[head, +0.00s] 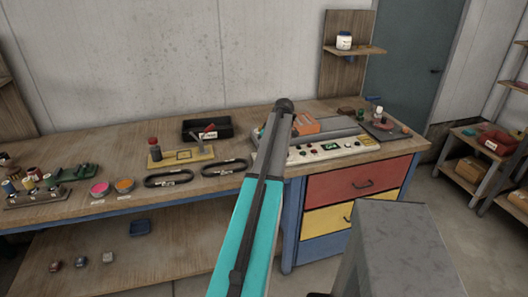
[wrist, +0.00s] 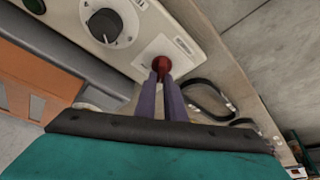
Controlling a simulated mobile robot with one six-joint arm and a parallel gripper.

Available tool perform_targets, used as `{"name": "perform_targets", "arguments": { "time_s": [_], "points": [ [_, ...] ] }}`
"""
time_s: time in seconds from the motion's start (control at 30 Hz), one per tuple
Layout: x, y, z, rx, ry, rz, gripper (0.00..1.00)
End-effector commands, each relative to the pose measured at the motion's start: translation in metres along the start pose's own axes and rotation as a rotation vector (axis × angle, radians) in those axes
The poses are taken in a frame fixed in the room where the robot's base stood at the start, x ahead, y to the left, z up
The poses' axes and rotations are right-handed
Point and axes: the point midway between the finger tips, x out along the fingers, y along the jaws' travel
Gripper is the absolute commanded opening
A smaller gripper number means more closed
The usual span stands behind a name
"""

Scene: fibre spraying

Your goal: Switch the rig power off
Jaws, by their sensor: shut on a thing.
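In the wrist view, my gripper (wrist: 162,76) is shut on a small red knob (wrist: 160,64), between its two purple-grey fingers. The knob sits on a pale plate near one end of the cream control panel (wrist: 120,52). Small lettering beside it is too small to read. A black rotary dial (wrist: 104,25) with a white mark is on the same panel, apart from the fingers. In the head view, the panel (head: 350,149) runs along the front of the grey rig on the bench; my arm hides its left end and my gripper.
Two black looped belts (head: 168,178) lie on the wooden bench left of my arm. A black tray (head: 207,129) and a yellow stand (head: 180,156) stand behind them. An orange block (head: 306,125) rests on the rig. Red, yellow and blue drawers (head: 358,181) are below.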

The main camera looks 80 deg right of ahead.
Motion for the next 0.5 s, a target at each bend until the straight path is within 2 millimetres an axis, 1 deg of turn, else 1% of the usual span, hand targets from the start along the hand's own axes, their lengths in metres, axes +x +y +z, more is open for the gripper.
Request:
{"name": "perform_targets", "arguments": {
  "time_s": [0.03, 0.13, 0.5],
  "points": [
    [-0.0014, 0.0022, 0.0021, 0.0, -0.003, 0.005, 0.11],
    [-0.0012, 0.0021, 0.0019, 0.001, -0.003, 0.005, 0.28],
    [-0.0013, 0.0009, 0.0007, 0.001, -0.001, 0.002, 0.28]
  ]
}}
